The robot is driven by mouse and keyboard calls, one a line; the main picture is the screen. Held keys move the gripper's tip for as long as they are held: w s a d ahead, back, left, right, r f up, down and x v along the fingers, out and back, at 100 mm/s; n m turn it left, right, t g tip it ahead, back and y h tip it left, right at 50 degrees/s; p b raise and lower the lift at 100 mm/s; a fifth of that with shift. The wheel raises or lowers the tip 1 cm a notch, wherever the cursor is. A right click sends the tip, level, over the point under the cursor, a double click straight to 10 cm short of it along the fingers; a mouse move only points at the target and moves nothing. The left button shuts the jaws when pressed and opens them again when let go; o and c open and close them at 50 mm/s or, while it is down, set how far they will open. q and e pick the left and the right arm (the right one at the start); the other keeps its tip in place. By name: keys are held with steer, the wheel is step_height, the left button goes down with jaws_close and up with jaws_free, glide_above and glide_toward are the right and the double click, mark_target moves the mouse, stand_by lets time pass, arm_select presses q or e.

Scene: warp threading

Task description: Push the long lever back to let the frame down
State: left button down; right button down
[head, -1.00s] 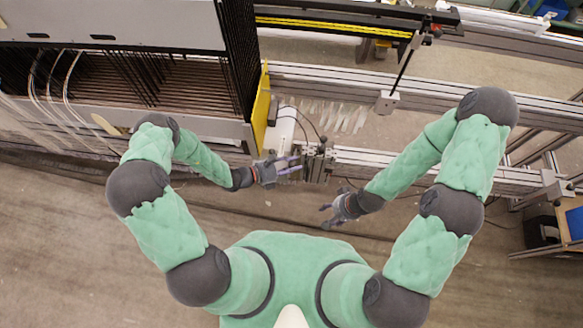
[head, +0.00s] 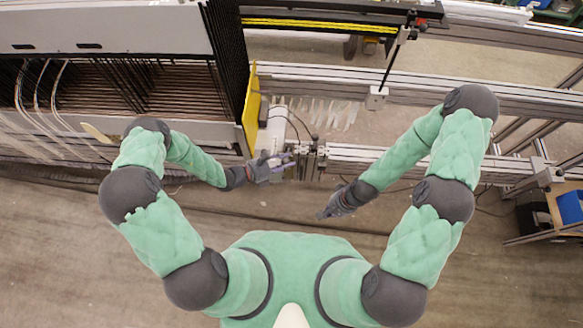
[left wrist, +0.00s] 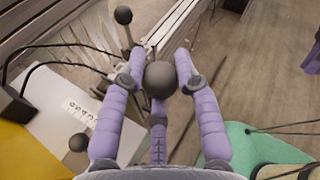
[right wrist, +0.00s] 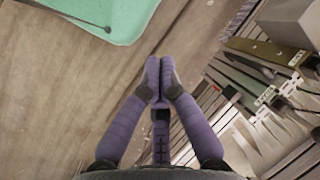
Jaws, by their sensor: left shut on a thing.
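A black ball knob (left wrist: 160,80) sits between the fingers of my left gripper (left wrist: 160,70) in the left wrist view; the gripper is shut on it. The knob hides its own rod, so I cannot see how long this lever is. A second black knob (left wrist: 123,16) on a thin rod stands beyond the fingers. A third dark knob (left wrist: 78,143) is at the lower left. In the head view my left gripper (head: 284,160) is at the lever block (head: 312,158). My right gripper (right wrist: 157,65) is shut and empty, with its fingertips together. The frame to be lowered cannot be told apart.
A yellow side plate (head: 251,110) stands left of the levers, beside a white housing (head: 276,128). An aluminium rail (head: 350,155) runs right from the lever block. Open floor (head: 250,210) lies in front of the machine.

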steer(key=w+a+f+m+g+y, duration=0.35)
steer(key=f+m+y, duration=0.3)
steer(key=m, duration=0.45)
arm_select(q)
steer(key=shift+f, duration=0.1)
arm_select(e)
steer(key=w+r+m+t+y, duration=0.3)
steer(key=w+m+t+y, duration=0.2)
steer(key=w+m+y, duration=0.4)
steer(key=w+a+r, duration=0.2)
steer(key=a+r, duration=0.1)
steer(key=a, duration=0.7)
steer(key=shift+w+r+m+h, duration=0.15)
steer(key=shift+w+m+h, duration=0.2)
steer(key=shift+h, duration=0.1)
